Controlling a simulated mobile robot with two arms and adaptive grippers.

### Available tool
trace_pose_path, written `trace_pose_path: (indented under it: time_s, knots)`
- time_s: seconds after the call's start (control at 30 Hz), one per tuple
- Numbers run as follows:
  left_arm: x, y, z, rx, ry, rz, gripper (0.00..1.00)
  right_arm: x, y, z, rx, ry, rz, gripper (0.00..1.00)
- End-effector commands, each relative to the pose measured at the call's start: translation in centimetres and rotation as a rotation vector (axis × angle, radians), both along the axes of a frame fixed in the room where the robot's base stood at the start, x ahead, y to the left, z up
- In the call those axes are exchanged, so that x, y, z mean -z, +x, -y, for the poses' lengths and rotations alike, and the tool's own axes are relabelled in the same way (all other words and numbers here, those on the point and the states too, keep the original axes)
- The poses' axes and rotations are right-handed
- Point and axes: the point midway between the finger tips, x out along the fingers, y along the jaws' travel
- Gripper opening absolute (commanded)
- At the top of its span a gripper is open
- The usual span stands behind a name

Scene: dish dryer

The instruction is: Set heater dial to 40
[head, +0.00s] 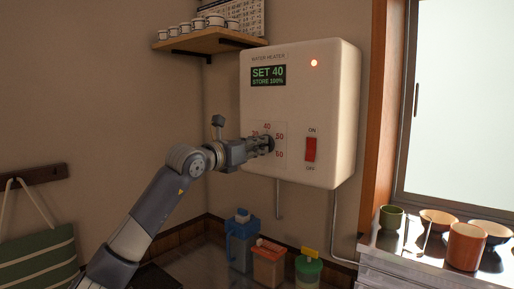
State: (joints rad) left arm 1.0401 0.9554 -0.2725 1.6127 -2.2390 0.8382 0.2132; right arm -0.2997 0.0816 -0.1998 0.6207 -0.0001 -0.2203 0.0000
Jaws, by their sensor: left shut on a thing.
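The white water heater (330,75) hangs on the wall in the head view. Its green display (268,75) reads "SET 40" and "STORE 100%". A red switch (310,149) sits between "ON" and "OFF" labels. My right gripper is not in view.
Bowls and cups, including an orange cup (466,247), stand at the right by the window. A wooden shelf (212,42) with small cups is above left.

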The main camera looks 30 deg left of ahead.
Motion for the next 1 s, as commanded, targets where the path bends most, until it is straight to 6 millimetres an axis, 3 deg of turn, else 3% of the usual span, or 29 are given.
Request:
trace_pose_path:
  time_s: [0.57, 0.6, 0.67, 1.0]
  knots:
    - [0.16, 0.03, 0.01, 0.0, 0.028, -0.002, 0.0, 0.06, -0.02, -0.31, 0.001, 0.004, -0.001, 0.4]
    - [0.16, 0.03, 0.02, 0.0, 0.028, -0.002, 0.21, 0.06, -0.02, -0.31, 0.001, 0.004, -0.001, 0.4]
    - [0.15, 0.03, 0.01, 0.0, 0.028, -0.002, 0.32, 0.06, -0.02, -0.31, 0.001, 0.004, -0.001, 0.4]
    - [0.05, -0.08, -0.02, 0.0, 0.027, 0.001, 0.32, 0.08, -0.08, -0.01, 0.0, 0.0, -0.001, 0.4]
